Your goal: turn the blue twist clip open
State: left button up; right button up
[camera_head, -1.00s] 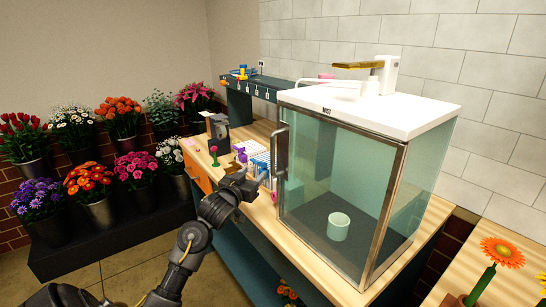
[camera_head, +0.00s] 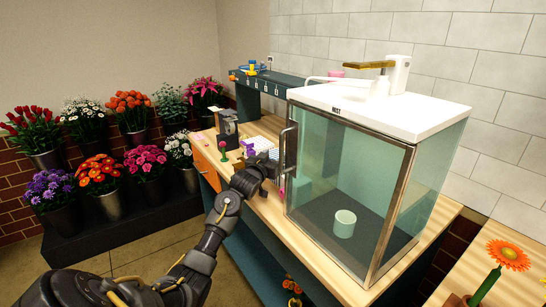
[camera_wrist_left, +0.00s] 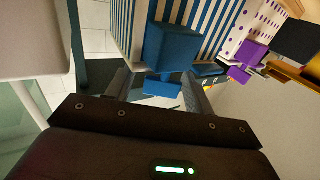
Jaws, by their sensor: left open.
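The blue twist clip (camera_wrist_left: 172,50) shows in the left wrist view as a blue block with a smaller blue piece below it, in front of a blue-and-white striped surface. My left gripper (camera_wrist_left: 155,88) is open, and its two grey fingers lie on either side of the small blue piece. I cannot tell whether they touch it. In the head view my left gripper (camera_head: 268,164) is over the workbench, beside the glass cabinet's handle, and hides the blue clip. A purple clip (camera_wrist_left: 247,56) sits on a dotted white surface nearby; it also shows in the head view (camera_head: 249,149). My right gripper is out of view.
A glass cabinet (camera_head: 395,103) with a white top and a pale green cup (camera_head: 344,223) inside stands close right of my gripper. A dark holder (camera_head: 228,130) and a small pink flower (camera_head: 222,146) stand to its left. Flower buckets (camera_head: 107,200) fill the left side.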

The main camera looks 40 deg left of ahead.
pick_arm(q)
jog(key=shift+c, duration=0.8)
jog(key=c, duration=0.8)
